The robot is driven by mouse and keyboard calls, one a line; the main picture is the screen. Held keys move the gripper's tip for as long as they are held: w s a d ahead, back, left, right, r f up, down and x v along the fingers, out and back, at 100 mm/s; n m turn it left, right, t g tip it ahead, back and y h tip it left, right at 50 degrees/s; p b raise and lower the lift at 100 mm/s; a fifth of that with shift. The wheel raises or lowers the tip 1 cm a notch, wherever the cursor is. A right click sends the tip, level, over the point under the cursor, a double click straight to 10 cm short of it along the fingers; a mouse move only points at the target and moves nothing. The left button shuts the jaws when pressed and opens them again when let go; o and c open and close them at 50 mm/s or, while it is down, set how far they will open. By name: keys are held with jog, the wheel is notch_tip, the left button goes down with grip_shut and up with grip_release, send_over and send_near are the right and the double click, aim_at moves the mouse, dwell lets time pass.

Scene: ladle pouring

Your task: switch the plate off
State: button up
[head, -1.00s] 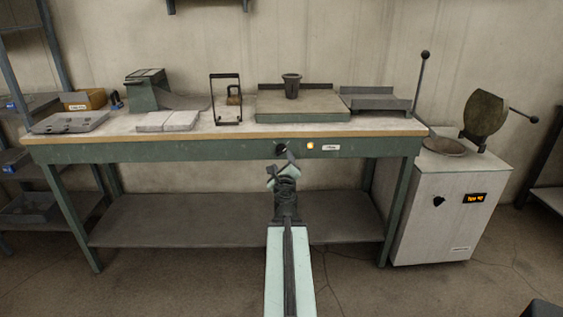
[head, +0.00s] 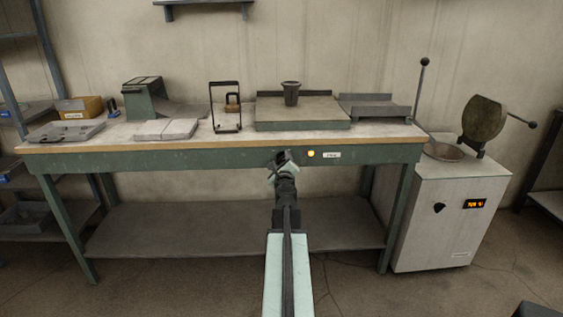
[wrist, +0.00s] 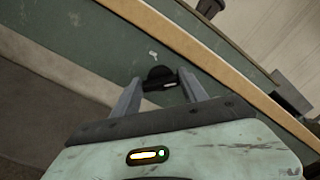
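The plate (head: 275,118), a flat slab with a low back wall, sits on the bench with a dark cup (head: 291,92) on it. A round amber light (head: 311,154) glows on the bench's front rail, beside a small white label (head: 331,155). In the wrist view the dark knob (wrist: 160,74) lies between the tips of my gripper (wrist: 160,80). The fingers are apart, one on each side; I cannot tell whether they touch it.
The bench (head: 150,156) also bears a pale block (head: 166,129), a wire-handled frame (head: 226,127) and a grey tray (head: 375,106). A white cabinet (head: 440,215) with its own knob and lit display stands to the right. The floor before the bench is clear.

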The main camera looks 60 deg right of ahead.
jog(key=shift+n, duration=0.3)
jog(key=n, duration=0.3)
jog(key=shift+w+a+f+n, duration=0.1)
jog(key=shift+n, duration=0.3)
jog(key=n, duration=0.9)
jog(key=shift+f+b, duration=0.2)
jog(key=shift+b, duration=0.1)
jog(key=n, duration=0.4)
jog(key=shift+n, duration=0.4)
jog(key=o, duration=1.1)
